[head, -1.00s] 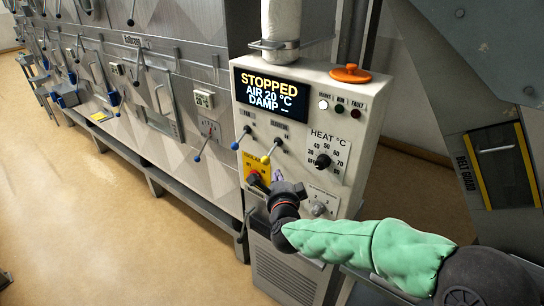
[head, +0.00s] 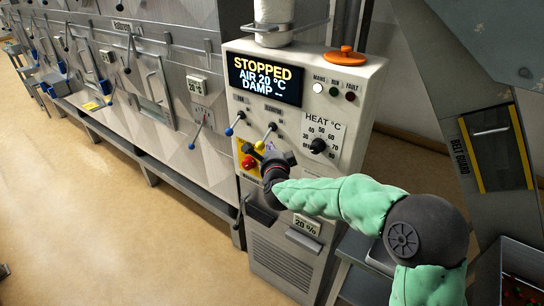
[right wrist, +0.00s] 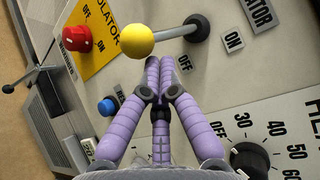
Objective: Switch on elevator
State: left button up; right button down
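The elevator lever (head: 266,137) has a yellow ball and a metal rod on the front of the grey control box (head: 345,100). In the right wrist view its yellow ball (right wrist: 135,41) is left of the pivot, with OFF and ON labels near the rod. My right gripper (right wrist: 160,62) has its purple fingers together, empty, with the tips just below the ball; I cannot tell whether they touch it. In the head view my right gripper (head: 264,150) is mostly hidden by its wrist. The display (head: 265,79) reads STOPPED, AIR 20 °C, DAMP. My left gripper is out of view.
A red isolator knob (head: 248,162) on a yellow plate sits left of my gripper. A blue-ball lever (head: 235,125) is left of the yellow one. The heat dial (head: 318,146) is to the right. The white mains lamp (head: 318,88) is bright. Open floor lies left.

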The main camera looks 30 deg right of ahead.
jog(key=shift+x, duration=0.95)
jog(key=shift+r, duration=0.1)
jog(key=shift+a+r+p, duration=0.1)
jog(key=shift+r+p, duration=0.05)
jog(key=shift+p, duration=0.5)
jog(key=shift+y, duration=0.3)
